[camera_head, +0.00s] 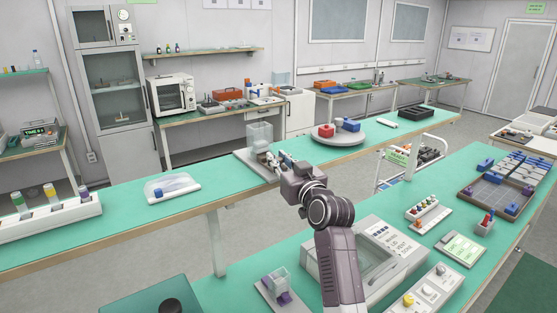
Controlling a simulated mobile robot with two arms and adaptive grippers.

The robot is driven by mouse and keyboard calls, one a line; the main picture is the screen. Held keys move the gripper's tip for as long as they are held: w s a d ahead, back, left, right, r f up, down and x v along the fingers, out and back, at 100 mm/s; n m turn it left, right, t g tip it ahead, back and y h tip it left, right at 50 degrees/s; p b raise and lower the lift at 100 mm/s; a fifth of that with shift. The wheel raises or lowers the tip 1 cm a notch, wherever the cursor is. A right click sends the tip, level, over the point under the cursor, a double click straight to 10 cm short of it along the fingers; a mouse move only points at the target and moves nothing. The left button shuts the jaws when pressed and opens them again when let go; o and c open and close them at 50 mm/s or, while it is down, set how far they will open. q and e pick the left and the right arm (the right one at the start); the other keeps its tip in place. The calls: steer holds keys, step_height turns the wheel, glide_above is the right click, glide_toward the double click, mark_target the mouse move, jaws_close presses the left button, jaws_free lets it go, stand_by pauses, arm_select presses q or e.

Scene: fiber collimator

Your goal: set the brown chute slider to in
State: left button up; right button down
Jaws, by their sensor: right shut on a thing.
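A clear upright box (259,136) stands on a grey base plate (242,155) on the long green bench; this looks like the chute unit. My right gripper (273,160) reaches over the bench to the front right of the clear box. Its fingers are shut on a small part low on the unit, which seems to be the chute slider. The fingers and wrist cover that part, so its brown colour and exact position cannot be made out. My left gripper is not in view.
A round grey turntable (337,140) with red and blue pieces stands to the right of the unit. A clear lidded tray (172,187) lies to the left. Bench surface between them is free. A large grey machine (385,243) stands on the near bench beside my right arm.

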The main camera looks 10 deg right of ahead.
steer(key=shift+w+a, duration=0.3)
steer(key=shift+w, duration=0.45)
steer(key=shift+w+a, duration=0.3)
steer(key=shift+w, duration=0.4)
steer(key=c, duration=1.8)
jaws_free()
steer(key=shift+o, duration=0.2)
steer(key=shift+s, duration=0.15)
steer(key=s+d, duration=0.2)
steer(key=s, duration=0.9)
steer(key=shift+s+d, duration=0.2)
steer(key=shift+s, duration=0.15)
